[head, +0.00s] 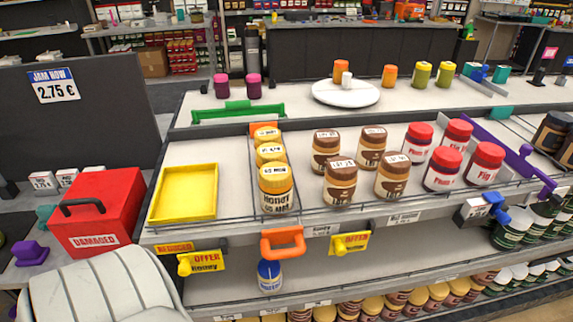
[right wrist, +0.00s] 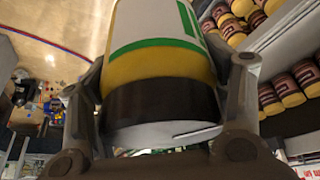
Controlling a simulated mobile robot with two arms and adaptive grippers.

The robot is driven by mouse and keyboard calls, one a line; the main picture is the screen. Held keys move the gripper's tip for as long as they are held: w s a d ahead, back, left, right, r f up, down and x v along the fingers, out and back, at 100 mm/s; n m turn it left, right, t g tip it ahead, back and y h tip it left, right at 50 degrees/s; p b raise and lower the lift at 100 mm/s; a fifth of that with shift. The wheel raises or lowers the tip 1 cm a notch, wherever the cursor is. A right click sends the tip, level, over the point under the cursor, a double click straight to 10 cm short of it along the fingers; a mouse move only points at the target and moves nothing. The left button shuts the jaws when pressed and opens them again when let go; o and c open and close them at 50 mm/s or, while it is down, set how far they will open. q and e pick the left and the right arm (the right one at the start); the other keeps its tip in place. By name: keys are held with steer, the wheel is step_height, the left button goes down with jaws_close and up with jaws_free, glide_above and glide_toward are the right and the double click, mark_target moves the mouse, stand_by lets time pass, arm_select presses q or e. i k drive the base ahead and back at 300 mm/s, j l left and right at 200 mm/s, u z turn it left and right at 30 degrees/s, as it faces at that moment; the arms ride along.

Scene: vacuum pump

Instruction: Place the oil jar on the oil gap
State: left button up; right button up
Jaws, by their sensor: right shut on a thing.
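My right gripper (right wrist: 168,62) is shut on a jar (right wrist: 160,75) in the right wrist view. The jar has a yellow body, a white label with green stripes and a dark band at the end near my palm. One finger lies on each side of it, and its far end is cut off by the frame. Neither gripper shows in the head view. In that view a row of yellow-lidded honey jars (head: 276,190) stands on the upper shelf. I cannot tell which spot is the oil gap; a blue-lidded jar (head: 270,276) stands on the lower shelf.
A yellow tray (head: 183,220) and several brown-lidded jars (head: 341,183) and red-lidded jars (head: 443,170) stand on the upper shelf. A red box (head: 95,212) is at the left. An orange bracket (head: 282,243) juts from the shelf edge. The lower shelf is largely bare.

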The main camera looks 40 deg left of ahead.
mark_target(313, 278)
steer(key=i+l+u, duration=0.1)
steer(key=u, duration=0.3)
steer(key=i+l+u, duration=0.1)
steer(key=u, duration=0.25)
steer(key=l+u, duration=0.2)
steer(key=u, duration=0.2)
steer(key=i+l+u, duration=0.1)
steer(key=u, duration=0.25)
steer(key=l+u, duration=0.85)
steer(key=j, duration=0.15)
